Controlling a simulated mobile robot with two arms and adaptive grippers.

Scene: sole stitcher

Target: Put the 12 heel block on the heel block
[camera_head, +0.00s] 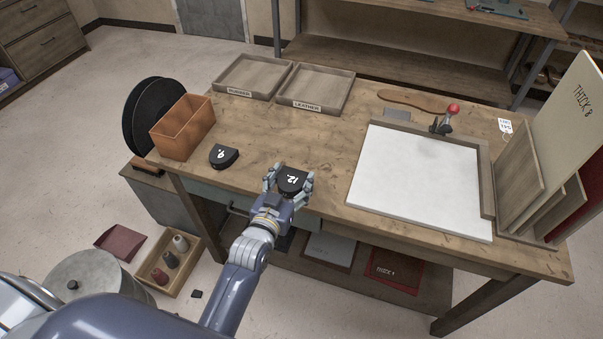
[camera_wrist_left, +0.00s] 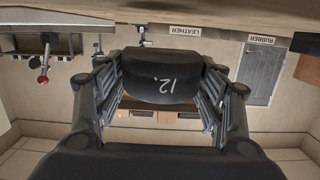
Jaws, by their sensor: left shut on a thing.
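The black 12 heel block (camera_head: 292,180), marked "12." in white, is held between the fingers of my left gripper (camera_head: 289,184) at the table's front edge. In the left wrist view the 12 heel block (camera_wrist_left: 162,82) sits between both fingers, with its number upside down. I cannot tell how far it is from the tabletop. The other heel block (camera_head: 223,156), black, rounded and marked "9.", lies on the table to the left of my left gripper, apart from it, with nothing on top. My right gripper is not in view.
An orange-brown box (camera_head: 182,128) stands behind and left of the 9 heel block. Rubber (camera_head: 251,75) and leather (camera_head: 317,88) trays sit at the back. A white board (camera_head: 415,182) with a red-knobbed clamp (camera_head: 447,118) lies right. Tabletop between the two blocks is clear.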

